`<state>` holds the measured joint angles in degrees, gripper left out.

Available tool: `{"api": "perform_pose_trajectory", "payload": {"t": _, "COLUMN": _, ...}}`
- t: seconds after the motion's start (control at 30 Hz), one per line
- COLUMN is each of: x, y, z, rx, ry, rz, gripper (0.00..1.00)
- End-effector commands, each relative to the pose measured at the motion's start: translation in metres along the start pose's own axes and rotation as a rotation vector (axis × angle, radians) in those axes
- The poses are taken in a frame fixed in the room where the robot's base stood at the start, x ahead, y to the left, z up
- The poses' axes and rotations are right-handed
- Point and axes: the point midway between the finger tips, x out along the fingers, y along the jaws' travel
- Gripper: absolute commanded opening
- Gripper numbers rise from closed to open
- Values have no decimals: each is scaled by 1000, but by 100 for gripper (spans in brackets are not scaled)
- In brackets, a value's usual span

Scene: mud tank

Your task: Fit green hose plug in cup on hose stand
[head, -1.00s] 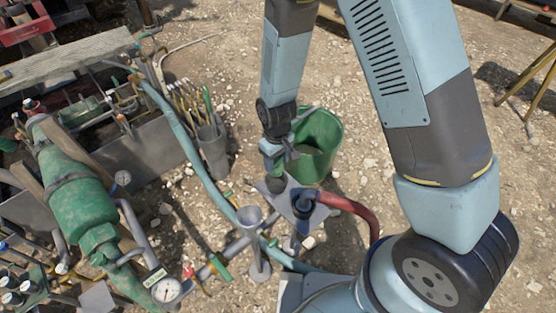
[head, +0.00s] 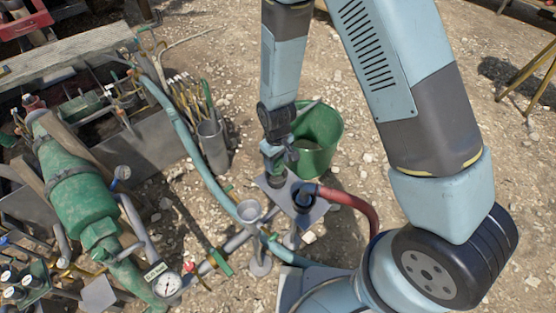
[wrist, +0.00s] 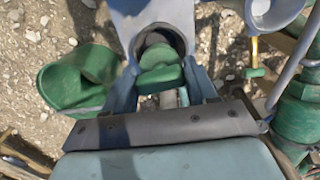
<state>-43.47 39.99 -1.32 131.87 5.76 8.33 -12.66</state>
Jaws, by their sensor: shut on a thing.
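My gripper (head: 277,156) points down over the left part of the grey hose stand plate (head: 317,213). In the wrist view its fingers (wrist: 163,92) are closed on the green hose plug (wrist: 160,75). The plug's far end overlaps the mouth of a dark round cup (wrist: 176,37) on the plate. I cannot tell how deep the plug sits in it. In the head view the plug and that cup are largely hidden below the fingers. A blue-grey fitting (head: 304,199) with a red hose (head: 352,200) stands on the plate's right side.
A green bucket (head: 325,135) stands just behind my gripper. A grey funnel (head: 249,211) is left of the plate. A tool holder (head: 213,146), a long blue hose (head: 185,128) and a large green pump body (head: 78,202) lie farther left. Gravelly ground is open behind.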

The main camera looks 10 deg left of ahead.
Motion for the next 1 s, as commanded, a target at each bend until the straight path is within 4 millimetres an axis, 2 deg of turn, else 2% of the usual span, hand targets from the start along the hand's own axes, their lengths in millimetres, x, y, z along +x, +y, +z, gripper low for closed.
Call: {"api": "perform_pose_trajectory", "payload": {"t": 1.0, "x": 24, "y": -1, "z": 0, "rx": 0, "ry": -1, "rz": 0, "gripper": 26}}
